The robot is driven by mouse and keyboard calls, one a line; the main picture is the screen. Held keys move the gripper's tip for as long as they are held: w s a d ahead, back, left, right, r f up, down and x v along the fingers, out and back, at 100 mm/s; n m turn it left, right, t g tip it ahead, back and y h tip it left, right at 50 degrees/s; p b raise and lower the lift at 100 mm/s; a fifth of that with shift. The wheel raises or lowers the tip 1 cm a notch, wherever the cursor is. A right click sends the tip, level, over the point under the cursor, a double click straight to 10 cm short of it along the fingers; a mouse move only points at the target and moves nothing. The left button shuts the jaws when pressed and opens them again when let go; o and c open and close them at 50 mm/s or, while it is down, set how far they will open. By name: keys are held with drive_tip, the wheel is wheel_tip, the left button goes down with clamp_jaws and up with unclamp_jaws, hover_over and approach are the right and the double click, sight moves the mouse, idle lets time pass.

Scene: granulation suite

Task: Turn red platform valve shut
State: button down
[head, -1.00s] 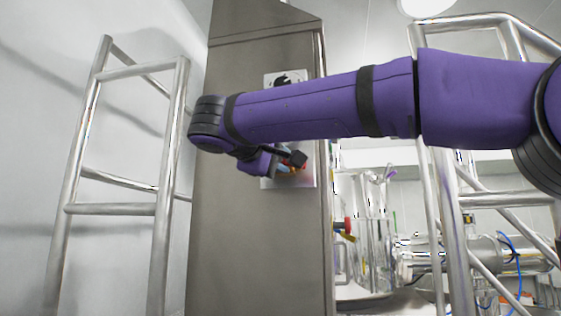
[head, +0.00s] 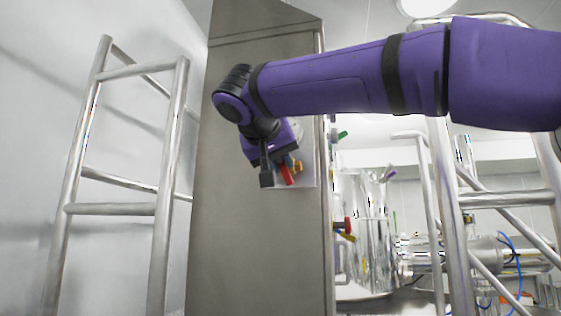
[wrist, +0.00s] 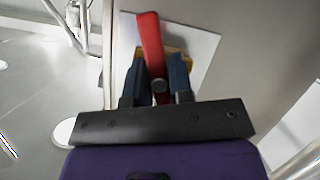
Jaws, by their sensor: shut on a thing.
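The red platform valve handle (head: 287,173) is on a pale plate (head: 308,168) on the side of the tall metal cabinet, and points downward in the head view. In the wrist view the red handle (wrist: 150,45) runs up between the fingers, with a yellow-brown valve body (wrist: 180,62) behind it. My gripper (wrist: 158,82) is shut on the handle near its pivot, one blue finger on each side. In the head view my gripper (head: 279,164) is at the plate, and my wrist hides the plate's upper part.
The metal cabinet (head: 250,240) fills the middle. A tubular metal rail (head: 115,209) stands at left. At right are metal rails (head: 455,230), a shiny vessel (head: 368,240), and other coloured valve handles (head: 345,228). Open air lies below my arm.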

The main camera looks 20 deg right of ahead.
drive_tip(key=shift+m+t+y, duration=0.5)
drive_tip(key=shift+m+y, duration=0.5)
drive_tip(key=shift+m, duration=0.5)
drive_tip(key=c, duration=1)
unclamp_jaws()
drive_tip(key=shift+c, duration=0.2)
drive_tip(key=v, duration=1)
drive_tip(key=shift+s+a, duration=0.2)
drive_tip(key=shift+s, duration=0.2)
